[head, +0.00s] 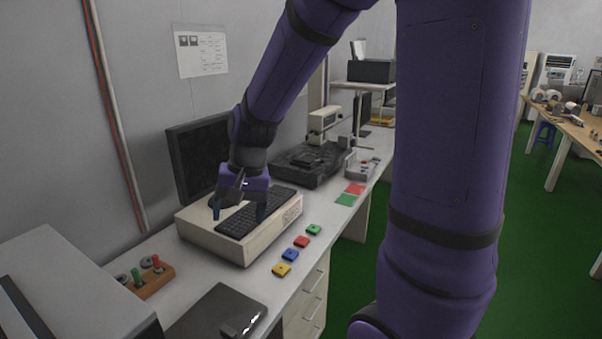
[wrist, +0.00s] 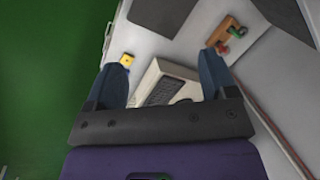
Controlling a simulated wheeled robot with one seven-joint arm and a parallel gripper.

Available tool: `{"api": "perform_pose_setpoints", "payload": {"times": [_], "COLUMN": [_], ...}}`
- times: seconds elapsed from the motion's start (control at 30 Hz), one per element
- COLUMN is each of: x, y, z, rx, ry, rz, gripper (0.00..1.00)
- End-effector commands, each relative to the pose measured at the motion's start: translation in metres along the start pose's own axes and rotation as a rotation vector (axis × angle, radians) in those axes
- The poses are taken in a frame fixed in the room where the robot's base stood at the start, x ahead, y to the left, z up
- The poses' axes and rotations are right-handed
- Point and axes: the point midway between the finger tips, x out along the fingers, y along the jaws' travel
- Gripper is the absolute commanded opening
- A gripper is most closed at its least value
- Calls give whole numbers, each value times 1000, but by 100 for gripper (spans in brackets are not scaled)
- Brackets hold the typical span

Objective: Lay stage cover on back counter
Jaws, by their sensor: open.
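My gripper (head: 238,211) is open, with nothing between its fingers. It hangs over the beige box-shaped unit (head: 246,247) with a black keyboard (head: 256,215) on top. In the wrist view my gripper's blue fingers (wrist: 166,58) are spread apart, with the beige unit (wrist: 151,77) below and beyond them. I cannot tell for sure which thing is the stage cover. A black stage-like device (head: 300,168) sits further back on the long light counter (head: 322,215). A glossy dark flat piece (head: 215,312) lies at the near end. The back counter is not clearly identifiable.
A wooden peg holder (head: 152,281) stands near the wall. A dark monitor (head: 199,155) stands behind the keyboard. Green floor (head: 350,290) is open at right.

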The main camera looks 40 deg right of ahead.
Motion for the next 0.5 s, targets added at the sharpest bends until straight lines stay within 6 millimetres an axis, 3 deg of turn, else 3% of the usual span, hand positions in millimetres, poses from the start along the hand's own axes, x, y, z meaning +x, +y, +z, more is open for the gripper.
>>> {"api": "perform_pose_setpoints", "payload": {"times": [0.03, 0.2, 0.5], "x": [-16, -57, -116], "y": [0, 8, 32], "z": [9, 38, 93], "rx": [-42, -180, -399], "ry": [31, 118, 273], "rz": [0, 16, 54], "gripper": [78, 78, 78]}}
